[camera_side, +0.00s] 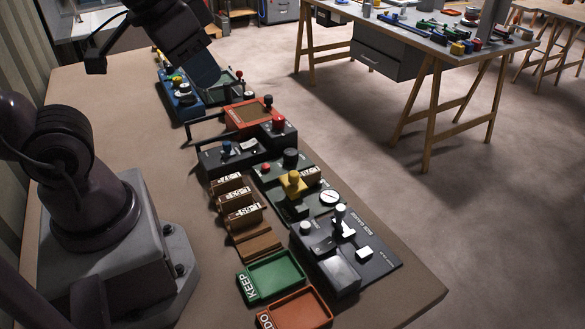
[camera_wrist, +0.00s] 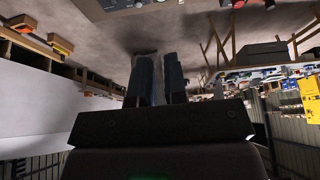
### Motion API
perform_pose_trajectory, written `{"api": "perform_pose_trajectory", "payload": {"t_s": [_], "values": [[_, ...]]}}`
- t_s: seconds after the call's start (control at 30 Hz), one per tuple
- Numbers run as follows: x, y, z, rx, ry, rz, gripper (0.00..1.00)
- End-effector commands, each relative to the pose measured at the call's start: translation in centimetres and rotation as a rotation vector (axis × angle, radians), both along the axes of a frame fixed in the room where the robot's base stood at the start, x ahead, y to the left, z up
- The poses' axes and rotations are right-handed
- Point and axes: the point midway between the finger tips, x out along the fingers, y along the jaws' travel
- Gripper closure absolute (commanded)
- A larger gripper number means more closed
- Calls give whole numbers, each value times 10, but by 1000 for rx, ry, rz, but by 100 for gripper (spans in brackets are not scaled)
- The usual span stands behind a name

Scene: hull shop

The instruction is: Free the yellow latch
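The yellow latch (camera_side: 293,184) sits on a dark green panel (camera_side: 318,203) in the middle of the bench row in the side view. It is a yellow block with a raised knob, and its exact setting is too small to tell. My gripper (camera_side: 207,78) is high at the top of the side view, up and left of the latch and well apart from it. In the wrist view its two blue-grey fingers (camera_wrist: 159,75) stand a little apart with nothing visible held between them. The latch is not recognisable in the wrist view.
Beside the latch are a round gauge (camera_side: 330,197) and a dark panel with a lever (camera_side: 345,235). Labelled brown blocks (camera_side: 238,200) stand left of it. A green KEEP tray (camera_side: 274,275) and a red tray (camera_side: 297,312) lie in front. A black handle (camera_side: 205,122) rises behind.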

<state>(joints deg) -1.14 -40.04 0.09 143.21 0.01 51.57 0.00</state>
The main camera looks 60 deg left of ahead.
Motion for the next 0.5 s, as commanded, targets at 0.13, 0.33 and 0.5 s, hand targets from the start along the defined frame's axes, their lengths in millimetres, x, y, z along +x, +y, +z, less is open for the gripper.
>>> {"api": "perform_pose_trajectory", "payload": {"t_s": [0.13, 0.33, 0.5], "values": [[16, 10, -16, -17, 108, 48, 100], [51, 28, -34, -80, 256, 158, 100], [84, 47, -55, -147, 370, 285, 100]]}}
